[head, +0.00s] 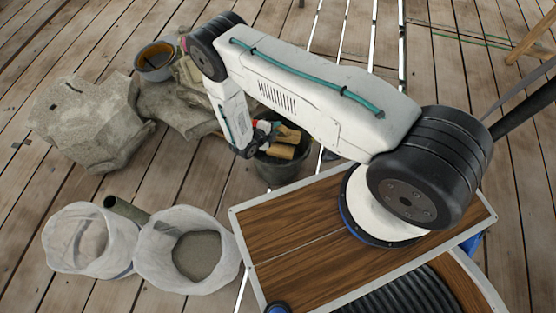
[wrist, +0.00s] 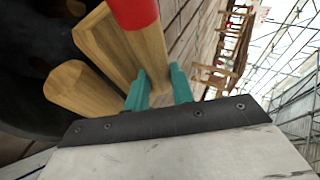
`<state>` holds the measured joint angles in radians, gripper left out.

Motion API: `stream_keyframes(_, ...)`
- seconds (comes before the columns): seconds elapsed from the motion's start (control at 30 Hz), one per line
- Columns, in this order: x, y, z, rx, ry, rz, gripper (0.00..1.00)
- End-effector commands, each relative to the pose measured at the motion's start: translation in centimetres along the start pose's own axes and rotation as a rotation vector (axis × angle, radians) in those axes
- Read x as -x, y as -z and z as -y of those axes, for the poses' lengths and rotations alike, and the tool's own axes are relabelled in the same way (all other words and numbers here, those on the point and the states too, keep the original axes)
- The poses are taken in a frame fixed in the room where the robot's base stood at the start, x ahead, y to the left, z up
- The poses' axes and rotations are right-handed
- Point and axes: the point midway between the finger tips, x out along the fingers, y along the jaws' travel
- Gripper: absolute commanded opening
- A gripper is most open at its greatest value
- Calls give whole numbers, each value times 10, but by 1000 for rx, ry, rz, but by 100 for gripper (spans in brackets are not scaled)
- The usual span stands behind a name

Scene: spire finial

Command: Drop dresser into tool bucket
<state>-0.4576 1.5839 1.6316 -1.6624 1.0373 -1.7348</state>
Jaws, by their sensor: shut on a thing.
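The tool bucket (head: 284,172) is a dark pail standing on the deck, left of the wood-topped surface in the head view. Its dark inside (wrist: 28,45) fills the left of the wrist view. My gripper (wrist: 158,88) has its green fingers shut on the dresser (wrist: 120,50), a pale wooden piece with a red part at its upper end. In the head view my gripper (head: 266,130) is low over the bucket's mouth; the wooden pieces there overlap, so I cannot tell whether the dresser touches the bucket.
Another wooden piece (wrist: 82,92) lies beside the dresser at the bucket. Grey carved stone (head: 90,120) lies to the left, with a smaller bucket (head: 155,62) behind. Two white-lined buckets (head: 140,245) stand front left. The wood-topped surface (head: 300,265) is close on the right.

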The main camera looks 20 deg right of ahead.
Motion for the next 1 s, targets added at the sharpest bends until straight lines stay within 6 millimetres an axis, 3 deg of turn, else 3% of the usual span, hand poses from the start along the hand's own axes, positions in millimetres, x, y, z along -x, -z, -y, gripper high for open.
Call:
stream_keyframes(0.27, -1, 0, -1, 0, 0, 0, 0)
stream_keyframes(0.3, -1, 0, -1, 0, 0, 0, 29)
stream_keyframes(0.37, -1, 0, -1, 0, 0, 0, 46)
stream_keyframes(0.4, -1, 0, -1, 0, 0, 0, 49)
stream_keyframes(0.73, 4, -1, -1, 0, 0, 0, 49)
stream_keyframes(1.0, 48, -1, -1, 1, 1, 3, 49)
